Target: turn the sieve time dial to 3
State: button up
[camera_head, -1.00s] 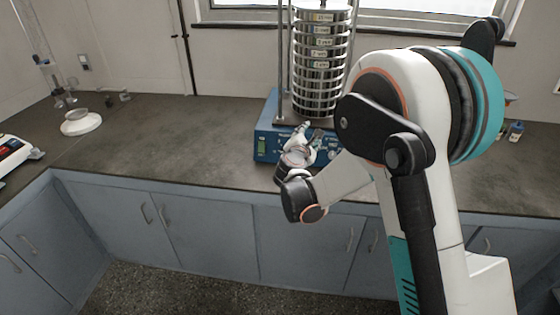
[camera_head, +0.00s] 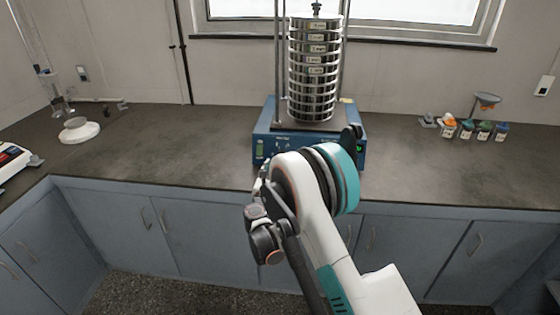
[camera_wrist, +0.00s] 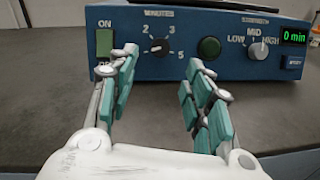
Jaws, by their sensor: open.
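The blue sieve shaker (camera_head: 262,149) stands on the counter with its sieve stack (camera_head: 313,75) on top. In the wrist view, its front panel shows the black time dial (camera_wrist: 160,46) under the word MINUTES, with 2, 3 and 5 readable around it. The dial has a small light mark, but I cannot tell exactly which number it points to. My gripper (camera_wrist: 164,62) is open and empty, with its teal-padded fingers either side of the dial's line and apart from it. In the head view, my arm mostly hides the gripper.
The display (camera_wrist: 294,37) reads 0 min. Several small jars (camera_head: 483,131) stand at the right; the counter is clear in between.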

jog(key=w, duration=0.2)
jog(key=w+d+b, duration=0.1)
jog(key=w, duration=0.2)
jog(key=w+b, duration=0.1)
jog(key=w, duration=0.2)
jog(key=shift+w+d, duration=0.15)
jog(key=shift+w, duration=0.1)
jog(key=shift+c, duration=0.6)
jog(key=c, duration=1)
